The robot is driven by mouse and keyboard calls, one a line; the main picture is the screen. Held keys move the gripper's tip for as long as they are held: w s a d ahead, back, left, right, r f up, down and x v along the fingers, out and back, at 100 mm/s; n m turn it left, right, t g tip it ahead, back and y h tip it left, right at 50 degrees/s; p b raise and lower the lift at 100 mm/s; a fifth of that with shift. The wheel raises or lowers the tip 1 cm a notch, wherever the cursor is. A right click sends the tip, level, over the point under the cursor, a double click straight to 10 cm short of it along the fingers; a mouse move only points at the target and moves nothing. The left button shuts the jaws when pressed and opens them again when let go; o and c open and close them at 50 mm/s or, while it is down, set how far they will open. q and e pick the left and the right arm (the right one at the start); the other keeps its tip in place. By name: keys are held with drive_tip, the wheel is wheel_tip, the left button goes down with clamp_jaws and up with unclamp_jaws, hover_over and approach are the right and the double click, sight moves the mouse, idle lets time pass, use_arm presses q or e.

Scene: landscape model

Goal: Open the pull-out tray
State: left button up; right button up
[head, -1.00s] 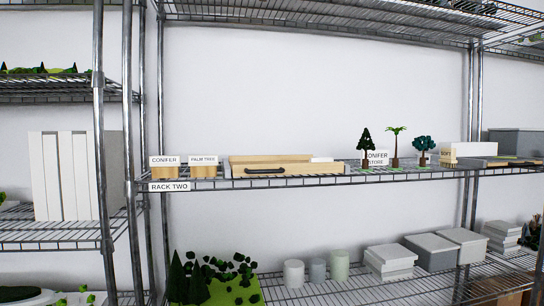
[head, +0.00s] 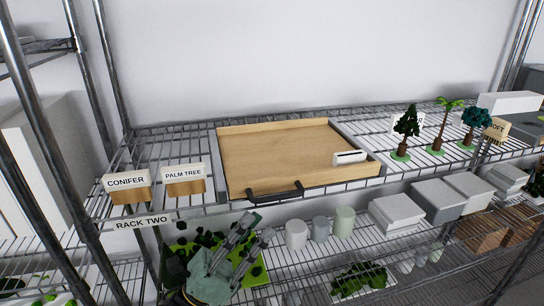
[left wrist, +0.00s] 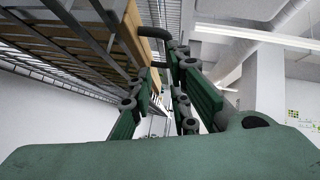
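The pull-out tray (head: 275,155) is a shallow, light wooden tray with raised edges, lying on the rack's wire shelf. Its dark bar handle (head: 272,192) is on the front face, at the shelf's front edge. A small white block (head: 349,157) is at its front right. My left gripper (head: 258,226) is below and in front of the handle, its fingers pointing up. In the left wrist view the fingers (left wrist: 166,92) are apart with nothing between them. The handle (left wrist: 150,31) shows there just beyond the fingertips. My right gripper is in neither current view.
Signs reading CONIFER (head: 126,181) and PALM TREE (head: 184,173) stand left of the tray. Model trees (head: 406,130) stand right of it. Cylinders (head: 320,229) and grey boxes (head: 437,200) sit on the lower shelf. A steel post (head: 45,150) rises at left.

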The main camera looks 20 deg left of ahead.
sight(277, 197)
use_arm(q)
drive_tip(key=shift+m+g+h, duration=0.5)
drive_tip(key=shift+m+h, duration=0.3)
drive_tip(key=p+x, duration=0.1)
drive_tip(key=x, duration=0.1)
drive_tip(key=p+x, duration=0.1)
drive_tip(key=x, duration=0.2)
drive_tip(key=s+r+p+x, duration=0.1)
drive_tip(key=x, duration=0.1)
drive_tip(key=shift+w+d+r+p, duration=0.1)
drive_tip(key=shift+r+p, duration=0.05)
drive_tip(key=shift+p, duration=0.2)
drive_tip(key=shift+w+d+r, duration=0.25)
drive_tip(key=shift+w+d, duration=0.05)
clamp_jaws()
